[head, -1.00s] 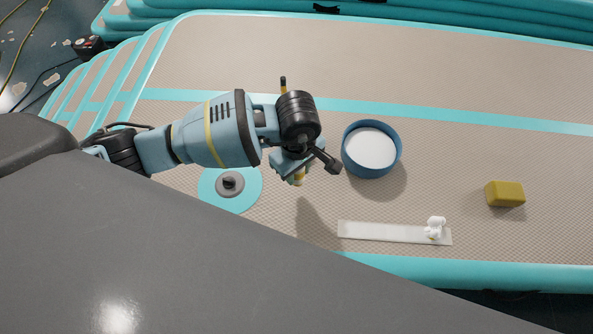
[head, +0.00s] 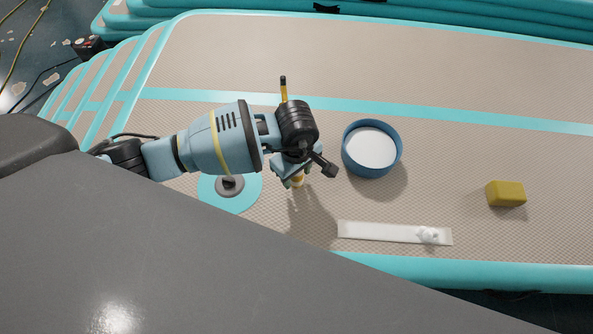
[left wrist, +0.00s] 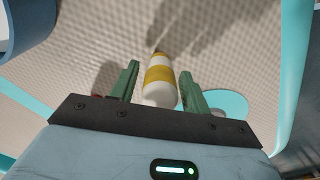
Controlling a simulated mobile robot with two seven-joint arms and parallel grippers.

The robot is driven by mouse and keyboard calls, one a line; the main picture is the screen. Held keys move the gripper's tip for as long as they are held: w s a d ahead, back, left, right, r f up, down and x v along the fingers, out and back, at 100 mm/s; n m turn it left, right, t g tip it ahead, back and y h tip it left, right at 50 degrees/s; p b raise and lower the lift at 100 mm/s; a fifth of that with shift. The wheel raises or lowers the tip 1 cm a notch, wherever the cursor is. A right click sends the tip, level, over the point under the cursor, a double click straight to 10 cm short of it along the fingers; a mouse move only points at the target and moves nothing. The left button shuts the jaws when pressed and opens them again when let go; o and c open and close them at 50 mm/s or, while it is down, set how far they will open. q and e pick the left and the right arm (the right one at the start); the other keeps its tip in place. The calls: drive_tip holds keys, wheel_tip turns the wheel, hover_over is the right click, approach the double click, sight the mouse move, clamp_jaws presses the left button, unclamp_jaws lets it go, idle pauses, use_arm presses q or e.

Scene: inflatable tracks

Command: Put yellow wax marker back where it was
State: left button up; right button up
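A white marker-like thing with a yellow band (left wrist: 160,75) lies between the two green fingers of my left gripper (left wrist: 158,80) in the left wrist view. Its far end is narrow and dark. A strip of mat seems to show beside it, so I cannot tell whether the fingers press on it. In the head view my left gripper (head: 297,176) points down, and a bit of white and yellow shows at its tips. A thin thing with a black top and yellow body (head: 284,90) stands up behind my left wrist, its lower part hidden. My right gripper is out of view.
A blue round container (head: 371,168) stands right of my gripper. A white strip (head: 380,231) lies in front with a small white thing (head: 428,235) on it. A yellow block (head: 506,193) is at the right. A turquoise disc with a grey valve (head: 230,185) is close at the left.

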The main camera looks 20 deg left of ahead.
use_arm(q)
drive_tip(key=shift+o, duration=0.2)
drive_tip(key=shift+r, duration=0.1)
drive_tip(key=shift+r, duration=0.25)
wheel_tip(320, 180, up, 10)
drive_tip(key=shift+r+p, duration=0.1)
drive_tip(key=shift+p, duration=0.45)
drive_tip(key=shift+r, duration=0.75)
